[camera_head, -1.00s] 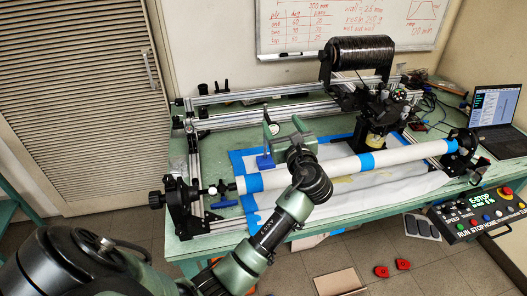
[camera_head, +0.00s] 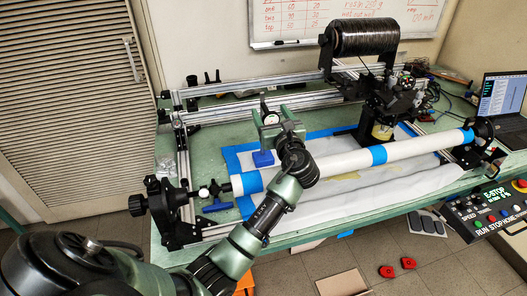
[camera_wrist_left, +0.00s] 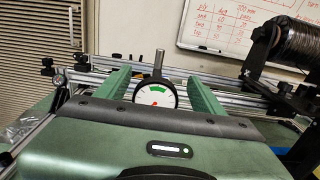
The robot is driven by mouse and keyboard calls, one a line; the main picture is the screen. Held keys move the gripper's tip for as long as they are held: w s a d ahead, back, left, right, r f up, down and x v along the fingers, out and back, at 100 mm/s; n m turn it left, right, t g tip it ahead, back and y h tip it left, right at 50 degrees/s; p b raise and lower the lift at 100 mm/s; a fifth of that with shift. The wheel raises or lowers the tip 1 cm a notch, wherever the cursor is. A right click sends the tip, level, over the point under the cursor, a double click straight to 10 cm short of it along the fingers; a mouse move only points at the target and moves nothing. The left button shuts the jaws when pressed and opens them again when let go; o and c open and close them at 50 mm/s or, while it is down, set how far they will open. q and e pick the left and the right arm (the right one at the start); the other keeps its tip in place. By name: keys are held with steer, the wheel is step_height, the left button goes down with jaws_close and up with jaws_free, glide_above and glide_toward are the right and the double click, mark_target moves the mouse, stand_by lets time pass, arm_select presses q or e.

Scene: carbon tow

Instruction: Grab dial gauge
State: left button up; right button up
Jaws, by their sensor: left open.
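The dial gauge (camera_head: 269,117) has a round white face and an upright stem. It stands on the green table, beyond the near white tube. In the left wrist view the gauge (camera_wrist_left: 155,97) shows its face with a green patch, with its stem on top. My left gripper (camera_head: 271,113) is open, its two green fingers on either side of the gauge. In the left wrist view the gauge shows between the fingers of the left gripper (camera_wrist_left: 160,84), with gaps to both; its lower part is hidden behind the gripper body. My right gripper is not in view.
The long white tube (camera_head: 335,163) with blue bands runs across the front, under my left wrist. A blue block (camera_head: 263,158) is near the gripper. Aluminium rails (camera_head: 225,110) lie behind; a black spool (camera_head: 363,38) and winding head stand right. A laptop (camera_head: 503,97) is far right.

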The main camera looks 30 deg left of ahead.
mark_target(263, 102)
arm_select(q)
steer(key=x, duration=0.4)
steer(key=shift+w+a+f+p, duration=0.1)
steer(key=shift+a+f+p, duration=0.2)
steer(key=shift+a, duration=0.05)
steer(key=shift+c, duration=0.3)
jaws_close()
steer(key=shift+r, duration=0.25)
